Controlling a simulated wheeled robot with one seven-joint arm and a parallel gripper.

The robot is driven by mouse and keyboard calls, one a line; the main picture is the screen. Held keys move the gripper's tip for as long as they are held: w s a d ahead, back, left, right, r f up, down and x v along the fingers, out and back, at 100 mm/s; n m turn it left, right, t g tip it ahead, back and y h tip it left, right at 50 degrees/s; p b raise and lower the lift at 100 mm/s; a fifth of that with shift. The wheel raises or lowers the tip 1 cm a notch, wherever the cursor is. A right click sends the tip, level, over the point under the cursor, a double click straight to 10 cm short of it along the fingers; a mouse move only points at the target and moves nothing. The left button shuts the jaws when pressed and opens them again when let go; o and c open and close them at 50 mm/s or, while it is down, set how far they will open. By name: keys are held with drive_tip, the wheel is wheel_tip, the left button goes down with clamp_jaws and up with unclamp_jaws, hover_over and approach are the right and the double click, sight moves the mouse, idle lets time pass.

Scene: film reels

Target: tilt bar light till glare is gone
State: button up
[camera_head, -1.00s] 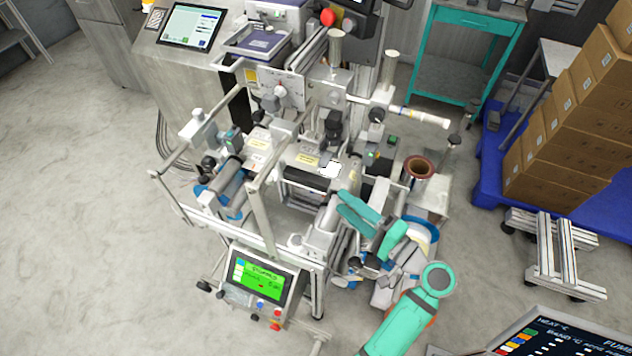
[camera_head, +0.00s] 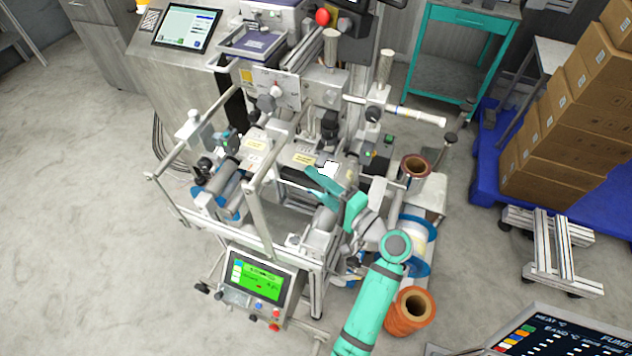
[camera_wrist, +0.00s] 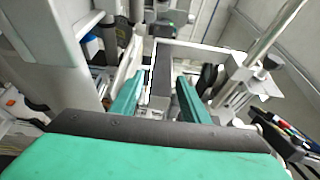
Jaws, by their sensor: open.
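My gripper (camera_head: 328,190) is open, its teal fingers reaching over the right part of the reel machine (camera_head: 292,262). In the wrist view my gripper (camera_wrist: 160,78) has a dark, narrow bar (camera_wrist: 162,72) with pale metal beside it in line with the gap between the fingers. I cannot tell whether this is the bar light or whether the fingers touch it. A bright white patch (camera_head: 330,166), which looks like glare, lies on the machine's middle deck just beyond the fingertips. My fingers and arm hide part of the machine there.
A green-lit screen (camera_head: 258,280) is at the machine's front. A copper-coloured reel (camera_head: 416,167) and an orange roll (camera_head: 412,308) are to the right of it. Metal posts and rails (camera_head: 262,215) surround the deck. Boxes (camera_head: 570,130) stand on a blue pallet (camera_head: 487,180) at right.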

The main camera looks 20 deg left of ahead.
clamp_jaws()
drive_tip(key=shift+n+y, duration=0.6)
drive_tip(key=shift+n, duration=0.95)
drive_tip(key=shift+n+y, duration=0.6)
drive_tip(key=shift+n, duration=1.25)
unclamp_jaws()
drive_tip(key=shift+d, duration=0.1)
drive_tip(key=v, duration=1)
drive_tip(key=shift+s+d+f, duration=0.15)
drive_tip(key=shift+d+f, duration=0.05)
drive_tip(key=shift+d, duration=0.1)
